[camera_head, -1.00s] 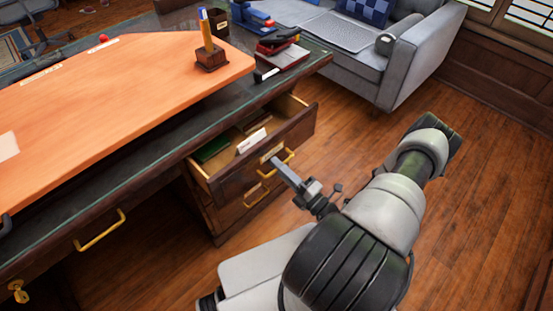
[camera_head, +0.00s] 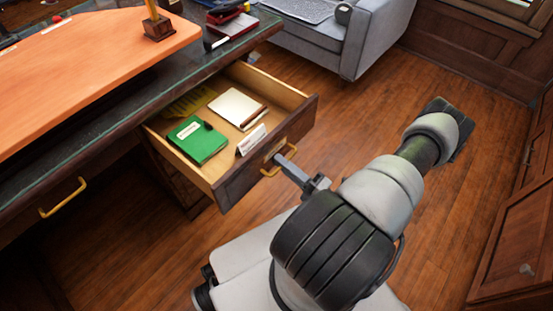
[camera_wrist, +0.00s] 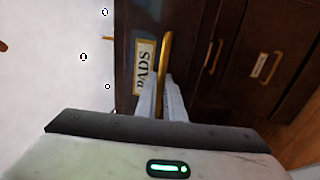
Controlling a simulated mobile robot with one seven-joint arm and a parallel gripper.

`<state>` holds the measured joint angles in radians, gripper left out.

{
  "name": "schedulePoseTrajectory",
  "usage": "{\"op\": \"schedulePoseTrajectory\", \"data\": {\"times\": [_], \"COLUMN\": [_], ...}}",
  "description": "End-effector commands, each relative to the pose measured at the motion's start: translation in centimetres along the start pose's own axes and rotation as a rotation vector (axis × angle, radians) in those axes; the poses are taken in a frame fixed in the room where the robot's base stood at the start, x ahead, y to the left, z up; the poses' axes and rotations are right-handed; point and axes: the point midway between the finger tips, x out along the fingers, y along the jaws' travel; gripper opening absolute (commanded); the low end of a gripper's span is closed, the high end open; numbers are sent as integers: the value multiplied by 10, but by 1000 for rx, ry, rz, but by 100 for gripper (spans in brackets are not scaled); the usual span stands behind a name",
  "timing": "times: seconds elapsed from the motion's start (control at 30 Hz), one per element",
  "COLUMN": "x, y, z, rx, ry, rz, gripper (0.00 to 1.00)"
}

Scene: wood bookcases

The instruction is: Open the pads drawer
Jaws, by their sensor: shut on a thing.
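The pads drawer (camera_head: 232,188) is the desk's top right drawer and stands well open in the head view. Inside it lie a green pad (camera_head: 197,141), a cream pad (camera_head: 237,107), a yellow item (camera_head: 189,102) at the back and a small white card (camera_head: 252,139).
The desk (camera_head: 115,113) has an orange top board (camera_head: 90,58) with a pen holder (camera_head: 158,27). Another brass-handled drawer (camera_head: 62,198) is at the left. A grey sofa (camera_head: 362,45) stands behind. Wood floor (camera_head: 345,120) is clear between the drawer and the sofa.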

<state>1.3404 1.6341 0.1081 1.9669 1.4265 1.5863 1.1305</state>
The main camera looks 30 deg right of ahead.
Motion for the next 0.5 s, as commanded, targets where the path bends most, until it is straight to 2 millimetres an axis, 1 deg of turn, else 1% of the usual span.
{"op": "schedulePoseTrajectory", "data": {"times": [0.2,0.5], "x": [-7,-7], "y": [1,1], "z": [0,0], "rx": [0,0], "ry": [-1,-1], "rz": [-1,-1], "gripper": [0,0]}}
